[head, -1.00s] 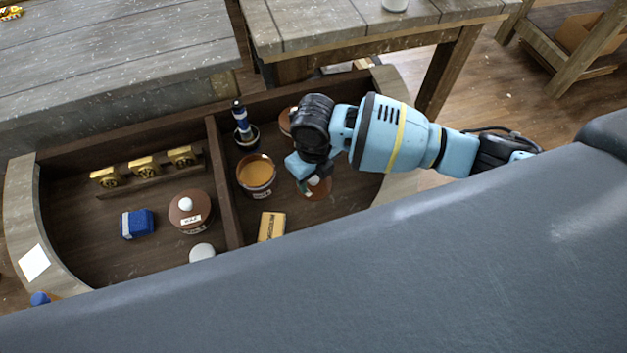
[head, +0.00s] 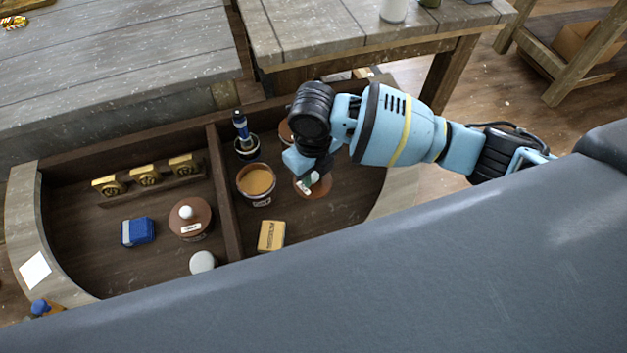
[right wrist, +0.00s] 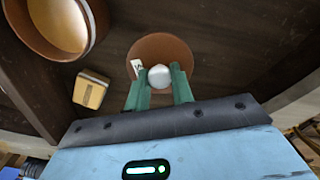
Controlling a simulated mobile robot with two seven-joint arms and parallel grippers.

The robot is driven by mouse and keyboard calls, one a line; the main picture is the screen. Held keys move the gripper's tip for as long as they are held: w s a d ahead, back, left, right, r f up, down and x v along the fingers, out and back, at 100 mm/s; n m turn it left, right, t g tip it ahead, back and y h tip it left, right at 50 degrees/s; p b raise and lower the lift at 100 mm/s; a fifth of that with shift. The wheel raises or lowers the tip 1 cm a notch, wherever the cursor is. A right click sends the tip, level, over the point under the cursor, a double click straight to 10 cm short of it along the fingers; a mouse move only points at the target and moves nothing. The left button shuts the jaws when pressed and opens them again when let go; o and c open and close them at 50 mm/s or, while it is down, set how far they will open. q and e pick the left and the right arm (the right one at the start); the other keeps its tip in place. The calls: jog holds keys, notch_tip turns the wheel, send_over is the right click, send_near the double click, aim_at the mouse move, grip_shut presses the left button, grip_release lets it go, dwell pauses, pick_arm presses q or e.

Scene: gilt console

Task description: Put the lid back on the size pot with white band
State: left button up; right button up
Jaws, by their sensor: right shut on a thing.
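The open pot (head: 257,183) stands in the right compartment of the drawer, with orange-brown contents, a pale band below its rim and a small label. It also shows at the upper left of the right wrist view (right wrist: 92,30). My right gripper (right wrist: 159,80) is shut on the white knob of a round brown lid (right wrist: 165,45). In the head view the lid (head: 318,192) is right of the open pot and apart from it, partly hidden by the gripper. I cannot tell whether it touches the drawer floor. My left gripper is not in view.
A lidded brown pot (head: 183,212), a blue box (head: 137,231) and gold pieces on a rack (head: 145,175) are left of the divider (head: 226,200). A yellow box (head: 271,235) lies near the open pot. A dark bottle (head: 241,128) stands behind it.

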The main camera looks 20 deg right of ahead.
aim_at(313, 175)
notch_tip(313, 175, up, 5)
jog(key=shift+r, duration=0.15)
jog(key=m, duration=0.3)
jog(key=d+r+m, duration=0.1)
jog(key=m, duration=0.1)
jog(key=shift+s+d, duration=0.1)
jog(key=shift+s, duration=0.25)
jog(key=s+d+r+m, duration=0.3)
jog(key=d+m, duration=0.1)
jog(key=m, duration=1.3)
jog(key=s+d+r+m, duration=0.4)
jog(key=m, duration=1.4)
jog(key=shift+r+m, duration=0.3)
jog(key=shift+a, duration=0.1)
